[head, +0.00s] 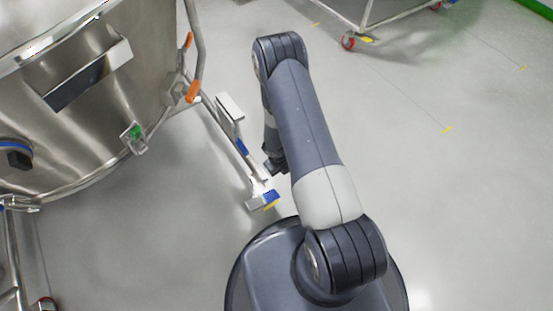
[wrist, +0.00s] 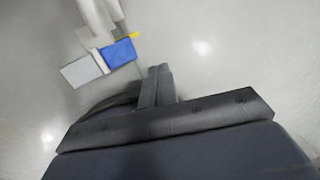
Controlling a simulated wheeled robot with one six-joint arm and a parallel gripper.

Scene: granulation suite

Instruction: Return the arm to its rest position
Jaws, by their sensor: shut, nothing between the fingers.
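My gripper (wrist: 158,82) shows in the wrist view with its two dark fingers together and nothing between them. In the head view my gripper (head: 275,166) is partly hidden behind my own arm, which rises from my base, bends at the top and folds back down. The gripper is above the floor, close to the foot of a steel frame.
A large steel vessel (head: 95,130) with orange-gripped handles fills the left. Its frame leg ends in a grey and blue foot (head: 262,200), also in the wrist view (wrist: 118,53). A wheeled frame with a red caster (head: 348,43) stands at the back. The right floor is clear.

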